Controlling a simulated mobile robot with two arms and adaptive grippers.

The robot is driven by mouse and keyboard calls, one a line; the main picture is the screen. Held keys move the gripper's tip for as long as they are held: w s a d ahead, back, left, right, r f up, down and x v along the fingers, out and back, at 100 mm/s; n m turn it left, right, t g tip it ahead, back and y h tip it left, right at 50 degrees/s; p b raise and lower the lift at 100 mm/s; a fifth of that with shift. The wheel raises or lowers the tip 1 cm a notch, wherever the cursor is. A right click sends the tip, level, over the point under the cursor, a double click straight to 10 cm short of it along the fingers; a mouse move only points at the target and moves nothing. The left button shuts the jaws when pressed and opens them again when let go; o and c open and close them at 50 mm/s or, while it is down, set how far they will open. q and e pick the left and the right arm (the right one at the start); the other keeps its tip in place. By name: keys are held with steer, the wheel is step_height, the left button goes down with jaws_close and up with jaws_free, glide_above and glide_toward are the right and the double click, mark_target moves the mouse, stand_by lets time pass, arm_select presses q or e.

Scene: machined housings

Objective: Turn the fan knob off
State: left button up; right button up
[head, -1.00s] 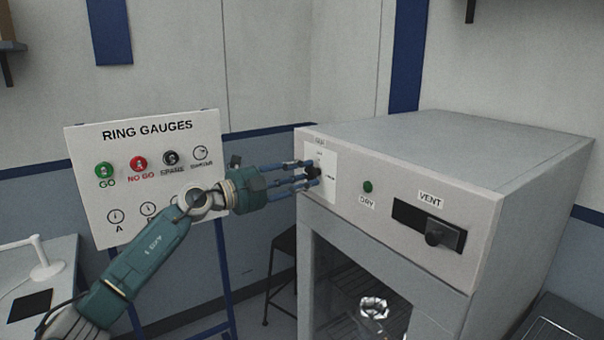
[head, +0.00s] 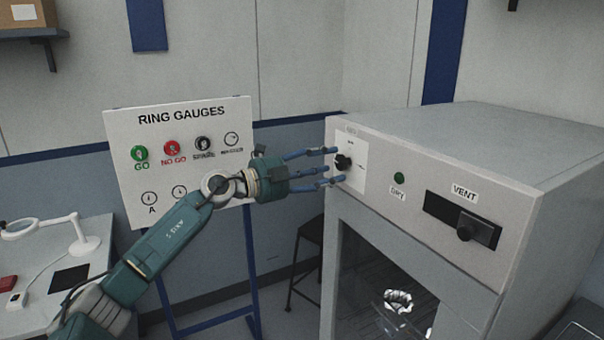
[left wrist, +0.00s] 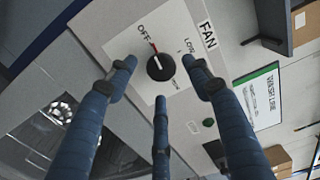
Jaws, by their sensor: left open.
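The fan knob (head: 343,162) is a black round dial on a white plate at the left end of the grey cabinet's front. In the left wrist view the knob (left wrist: 160,67) has a red and white mark pointing toward the word OFF; LOW and the FAN label lie to its right. My left gripper (head: 335,167) is open in front of the plate, its three blue fingers spread around the knob's position. In the left wrist view the fingers (left wrist: 160,100) appear apart from the knob, with nothing between them. My right gripper is not in view.
The cabinet (head: 455,160) also carries a green DRY button (head: 399,178) and a VENT slider (head: 465,228). A metal part (head: 398,300) shows in its window. A RING GAUGES board (head: 185,150) stands behind my left arm. A bench (head: 90,258) with a lamp is at left.

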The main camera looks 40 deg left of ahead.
arm_select(q)
steer(key=v, duration=1)
steer(key=shift+s+d, duration=0.1)
steer(key=shift+d, duration=0.05)
